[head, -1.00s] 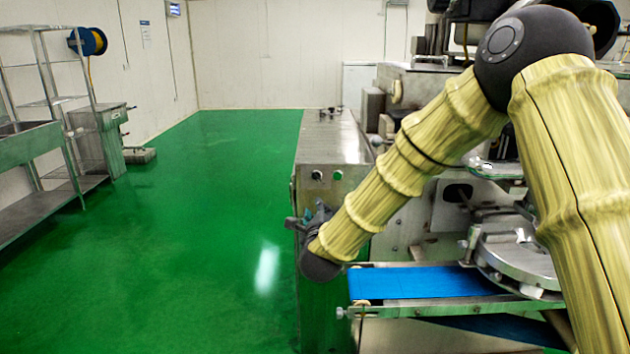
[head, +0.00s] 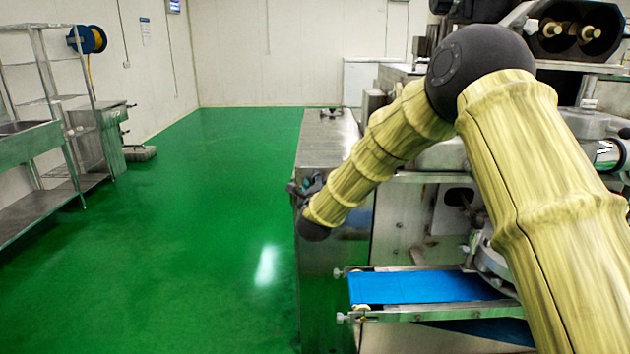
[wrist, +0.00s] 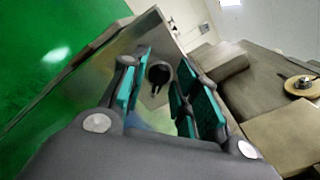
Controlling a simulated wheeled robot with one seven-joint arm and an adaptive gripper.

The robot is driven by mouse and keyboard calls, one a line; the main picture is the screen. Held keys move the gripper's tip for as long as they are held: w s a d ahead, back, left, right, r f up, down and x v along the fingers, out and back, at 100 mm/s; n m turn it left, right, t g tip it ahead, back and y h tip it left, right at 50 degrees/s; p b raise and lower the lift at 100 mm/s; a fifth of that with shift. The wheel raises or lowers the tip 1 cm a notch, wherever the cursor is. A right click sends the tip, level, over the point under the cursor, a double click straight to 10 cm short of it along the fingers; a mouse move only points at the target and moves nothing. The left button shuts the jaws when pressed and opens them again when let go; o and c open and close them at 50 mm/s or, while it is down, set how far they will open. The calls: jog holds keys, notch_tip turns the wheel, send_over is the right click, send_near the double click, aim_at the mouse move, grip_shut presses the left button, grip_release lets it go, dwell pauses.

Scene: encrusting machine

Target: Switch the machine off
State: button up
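The encrusting machine stands on the right, with a steel cabinet (head: 335,245) at its near left corner. My gripper (head: 305,187) is at the front face of this cabinet, near its upper left edge. In the wrist view, my gripper (wrist: 163,76) is open, with teal pads on its fingers. A dark round switch knob (wrist: 159,71) on the steel panel shows between the fingers. I cannot tell whether the fingers touch it. In the head view the cabinet's controls are hidden behind my gripper and arm.
A blue conveyor belt (head: 425,287) juts out low, right of the cabinet. The green floor (head: 190,240) to the left is free. A steel rack and sink (head: 30,145) stand along the left wall.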

jog(key=shift+w, duration=0.35)
grip_shut()
jog(key=shift+f+n+b, duration=0.1)
jog(key=shift+n+b, duration=0.25)
jog(key=shift+n, duration=0.05)
jog(key=n+b, duration=0.1)
jog(key=n, duration=0.4)
jog(key=n+b, duration=0.2)
jog(key=n, duration=0.4)
jog(key=f+n+b, duration=0.1)
jog(key=n, duration=0.5)
dwell(0.5)
